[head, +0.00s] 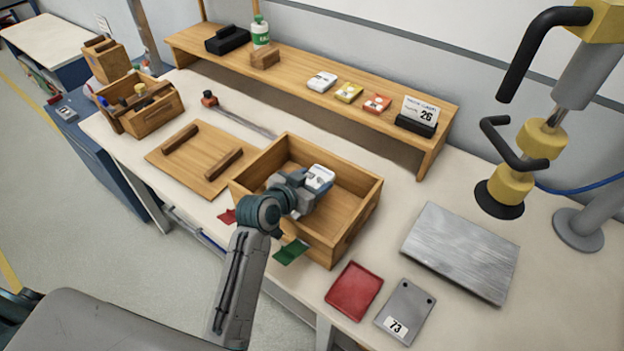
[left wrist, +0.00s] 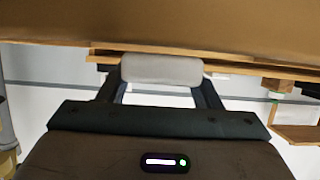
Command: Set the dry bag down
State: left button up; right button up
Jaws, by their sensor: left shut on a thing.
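The dry bag (head: 320,178) shows as a small white and blue bundle at the tip of my left gripper (head: 306,190) in the head view. My left gripper is shut on it, inside or just over the open wooden box (head: 352,222). In the left wrist view a pale grey roll, the bag (left wrist: 160,70), sits between the two dark fingers of my left gripper (left wrist: 158,84). The gripper and arm hide part of the bag and the box's near left side. I cannot tell whether the bag touches the box floor. My right gripper is not in view.
A wooden board with two bars (head: 205,160) lies left of the box. A red tray (head: 353,290), a grey plate marked 73 (head: 405,312) and a metal slab (head: 460,250) lie to the right. A yellow and black lifting tool (head: 510,185) hangs over the right side.

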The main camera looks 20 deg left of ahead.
pick_arm(q)
jog(key=shift+f, duration=0.55)
jog(key=o, duration=1)
jog(key=shift+c, duration=0.2)
